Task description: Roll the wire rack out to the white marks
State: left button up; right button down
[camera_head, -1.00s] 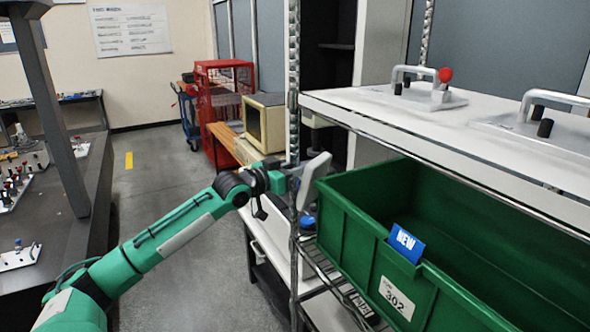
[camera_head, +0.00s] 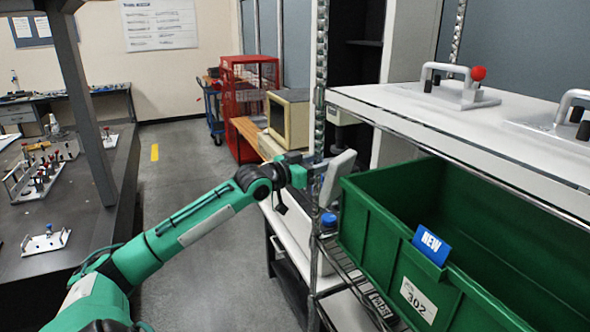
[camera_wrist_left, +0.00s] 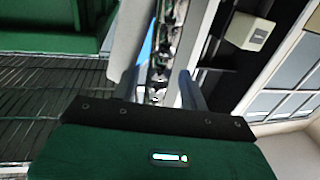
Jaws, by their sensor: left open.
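The wire rack (camera_head: 322,92) stands at the right, with upright metal posts, a pale top shelf (camera_head: 400,105) and a wire lower shelf (camera_head: 352,272). My left gripper (camera_head: 312,172) is at the rack's near left post, at about the height of the green bin. In the left wrist view the open fingers (camera_wrist_left: 160,92) have the rack's post (camera_wrist_left: 160,70) between them; whether they touch it I cannot tell. My right gripper is not in view. I see no white floor marks in these frames.
A green bin (camera_head: 385,235) with a blue NEW tag sits on the lower shelf. Metal fixtures (camera_head: 450,93) stand on top. A dark bench (camera_head: 85,225) lies left. Grey floor (camera_head: 235,255) between is clear, with a yellow mark (camera_head: 154,152). A red cage (camera_head: 246,100) stands beyond.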

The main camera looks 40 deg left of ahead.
pick_arm(q)
jog(key=s+a+b, duration=0.2)
jog(key=s+b, duration=0.3)
jog(key=s, duration=0.8)
jog(key=shift+a, duration=0.4)
dwell(0.5)
